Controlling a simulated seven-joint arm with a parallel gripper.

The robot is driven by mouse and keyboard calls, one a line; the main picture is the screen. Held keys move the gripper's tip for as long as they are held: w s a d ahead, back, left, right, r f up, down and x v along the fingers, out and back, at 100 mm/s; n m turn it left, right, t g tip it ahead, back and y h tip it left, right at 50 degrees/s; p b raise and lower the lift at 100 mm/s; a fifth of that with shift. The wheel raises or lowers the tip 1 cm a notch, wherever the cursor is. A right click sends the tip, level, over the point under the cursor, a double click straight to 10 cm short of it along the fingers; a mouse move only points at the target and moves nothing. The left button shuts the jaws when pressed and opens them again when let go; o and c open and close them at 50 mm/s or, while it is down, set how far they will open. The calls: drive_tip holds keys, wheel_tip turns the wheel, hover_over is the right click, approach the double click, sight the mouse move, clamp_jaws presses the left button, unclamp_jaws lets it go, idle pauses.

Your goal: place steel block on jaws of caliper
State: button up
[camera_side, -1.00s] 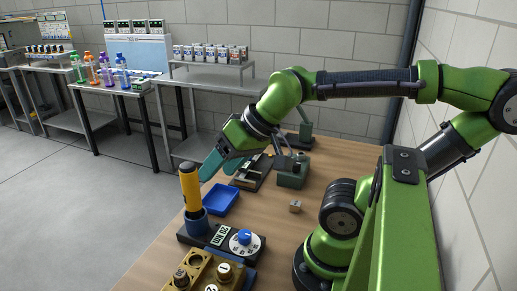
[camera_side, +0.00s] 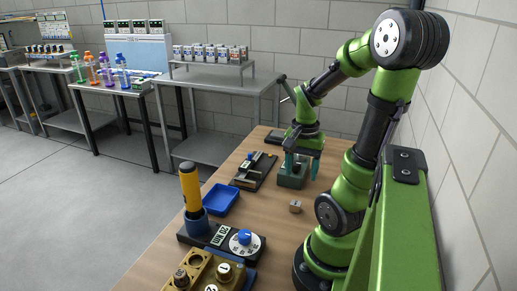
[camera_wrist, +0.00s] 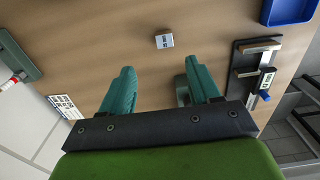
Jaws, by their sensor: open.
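The steel block is a small pale cube with a printed label, alone on the wooden table in the side view (camera_side: 295,206); it also shows in the wrist view (camera_wrist: 164,41). The caliper (camera_side: 254,171) lies on a black base to the left, with a silver bar and a small display with a blue part; it also shows in the wrist view (camera_wrist: 250,72). My gripper (camera_side: 303,165) is over the back part of the table, behind the block. Its two teal fingers are apart and empty in the wrist view (camera_wrist: 158,68).
A grey-green device (camera_side: 292,177) stands just under or behind my gripper; I cannot tell the gap. Table around the block is clear.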

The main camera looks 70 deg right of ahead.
hover_over(296, 203)
drive_tip(key=f, duration=0.6)
drive_tip(key=shift+s+a+f, duration=0.15)
drive_tip(key=shift+s, duration=0.15)
drive_tip(key=shift+w+d+f, duration=0.1)
drive_tip(key=shift+w+f, duration=0.1)
drive_tip(key=shift+f, duration=1.15)
drive_tip(key=shift+w+d+f, duration=0.1)
drive_tip(key=shift+w+f, duration=0.05)
drive_tip(key=shift+f, duration=1.15)
drive_tip(key=shift+c, duration=0.3)
clamp_jaws()
